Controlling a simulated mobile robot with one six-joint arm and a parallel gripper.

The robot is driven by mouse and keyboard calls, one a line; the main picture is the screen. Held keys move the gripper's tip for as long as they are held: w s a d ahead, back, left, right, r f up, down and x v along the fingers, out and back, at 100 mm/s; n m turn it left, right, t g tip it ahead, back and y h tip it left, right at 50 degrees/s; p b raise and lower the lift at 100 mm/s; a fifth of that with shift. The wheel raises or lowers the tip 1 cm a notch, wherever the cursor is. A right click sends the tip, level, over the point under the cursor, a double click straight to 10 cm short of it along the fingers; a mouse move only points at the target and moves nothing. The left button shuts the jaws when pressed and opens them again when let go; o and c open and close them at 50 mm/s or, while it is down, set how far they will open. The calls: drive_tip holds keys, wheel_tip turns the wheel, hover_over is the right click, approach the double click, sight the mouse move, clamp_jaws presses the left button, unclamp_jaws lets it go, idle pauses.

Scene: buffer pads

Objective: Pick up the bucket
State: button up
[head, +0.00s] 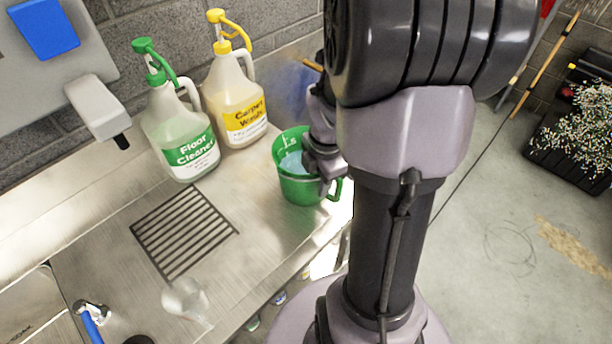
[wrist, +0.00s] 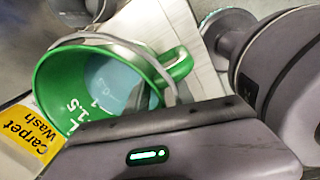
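The green bucket (head: 297,188) stands on the metal counter near its right edge. It is like a measuring jug, with a side handle at its right and pale blue inside. My gripper (head: 325,165) is at the bucket's right side, close to the rim and handle. In the wrist view the bucket (wrist: 52,88) appears tilted, with white volume marks inside and its handle (wrist: 180,65) at the upper right. A thin grey curved part crosses its rim and handle. My fingertips are not clearly seen, so I cannot tell whether they grip the bucket.
A floor cleaner bottle (head: 178,130) with a green pump and a carpet wash bottle (head: 236,100) with a yellow pump stand behind the bucket. A drain grille (head: 183,232) and a clear cup (head: 186,300) are in front. Open floor (head: 490,220) lies right of the counter.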

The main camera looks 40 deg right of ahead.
drive_tip(key=shift+f, duration=0.2)
drive_tip(key=shift+c, duration=0.2)
clamp_jaws()
idle(1.1)
